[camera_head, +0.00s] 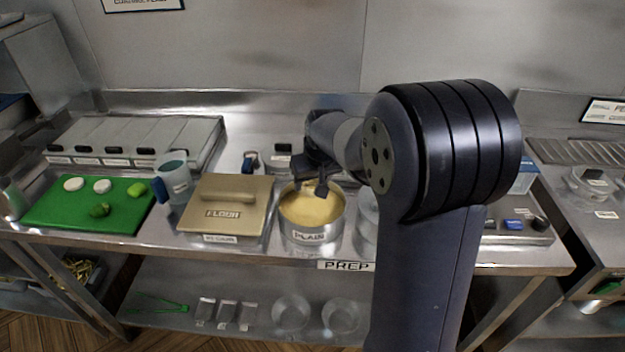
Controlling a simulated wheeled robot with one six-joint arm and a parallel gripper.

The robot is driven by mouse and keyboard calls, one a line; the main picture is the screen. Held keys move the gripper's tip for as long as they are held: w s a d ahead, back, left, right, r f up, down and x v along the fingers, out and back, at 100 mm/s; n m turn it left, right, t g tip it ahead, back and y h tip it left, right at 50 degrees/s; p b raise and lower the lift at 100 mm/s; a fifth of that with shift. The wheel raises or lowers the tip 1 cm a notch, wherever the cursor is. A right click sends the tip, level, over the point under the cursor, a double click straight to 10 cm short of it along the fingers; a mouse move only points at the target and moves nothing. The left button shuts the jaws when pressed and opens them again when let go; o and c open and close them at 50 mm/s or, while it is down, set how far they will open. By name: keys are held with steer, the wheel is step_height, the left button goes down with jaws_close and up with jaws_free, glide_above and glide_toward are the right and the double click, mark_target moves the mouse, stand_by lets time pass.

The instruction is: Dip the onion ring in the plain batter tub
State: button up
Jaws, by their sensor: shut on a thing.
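The plain batter tub (311,237) is a round metal tub labelled PLAIN on the steel prep counter, filled with yellow batter (300,207). My gripper (315,192) points down over the tub, with its fingertips at or just above the batter. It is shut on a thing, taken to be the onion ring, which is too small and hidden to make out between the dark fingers. I cannot tell whether it touches the batter. My arm hides the area right of the tub.
A lidded flour box (233,190) stands just left of the tub. Further left are a blue-grey cup (174,178) and a green board (75,212) with white round pieces and green food. A clear container (367,215) sits right of the tub, partly behind my arm.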

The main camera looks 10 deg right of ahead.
steer(key=shift+r, duration=0.15)
step_height(320, 180, up, 3)
steer(key=shift+f+p, duration=0.15)
steer(key=shift+p, duration=0.95)
